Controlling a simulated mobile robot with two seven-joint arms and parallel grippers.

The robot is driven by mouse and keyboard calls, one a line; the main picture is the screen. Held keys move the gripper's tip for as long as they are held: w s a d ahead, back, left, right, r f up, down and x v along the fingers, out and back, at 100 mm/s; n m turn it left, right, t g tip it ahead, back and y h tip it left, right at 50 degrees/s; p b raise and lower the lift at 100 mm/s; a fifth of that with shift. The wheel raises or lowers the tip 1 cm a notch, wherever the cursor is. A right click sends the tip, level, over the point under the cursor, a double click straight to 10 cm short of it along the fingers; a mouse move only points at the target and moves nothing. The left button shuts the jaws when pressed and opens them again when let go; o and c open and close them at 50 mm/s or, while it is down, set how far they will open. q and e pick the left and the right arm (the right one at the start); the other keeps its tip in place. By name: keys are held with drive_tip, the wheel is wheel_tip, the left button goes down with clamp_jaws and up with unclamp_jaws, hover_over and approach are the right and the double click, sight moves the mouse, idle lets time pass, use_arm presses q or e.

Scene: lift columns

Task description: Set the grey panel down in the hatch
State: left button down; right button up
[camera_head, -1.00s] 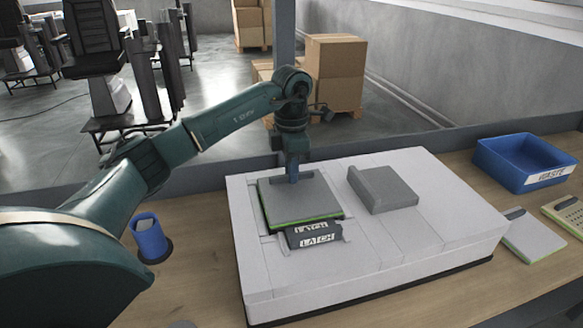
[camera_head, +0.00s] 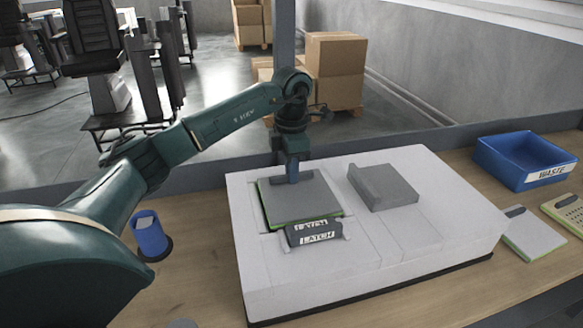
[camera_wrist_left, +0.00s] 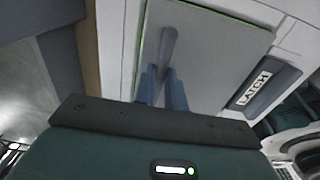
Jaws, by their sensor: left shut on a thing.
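The grey panel (camera_head: 305,203) with a green edge lies over the hatch at the left part of the white housing. It also fills the middle of the left wrist view (camera_wrist_left: 205,50). My left gripper (camera_head: 292,178) is shut on the panel's raised handle strip (camera_wrist_left: 168,48) near its far edge. The panel covers the hatch opening, so I cannot tell whether it is fully seated. A dark latch (camera_head: 314,233) labelled LATCH sits at the panel's near edge; it also shows in the left wrist view (camera_wrist_left: 262,85). My right gripper is not in view.
The white housing (camera_head: 430,262) stands on a wooden bench. A second grey block (camera_head: 385,188) sits on its top, right of the panel. A blue WASTE bin (camera_head: 525,160) and flat panels (camera_head: 533,238) lie to the right. A blue cup (camera_head: 150,238) stands at left.

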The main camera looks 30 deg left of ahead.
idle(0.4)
use_arm(q)
drive_tip(key=c, duration=1.4)
unclamp_jaws()
drive_tip(key=shift+o, duration=0.2)
drive_tip(key=shift+r+p, duration=0.4)
drive_tip(key=shift+r, duration=0.05)
drive_tip(key=shift+r+p, duration=2.25)
drive_tip(key=shift+r, duration=0.8)
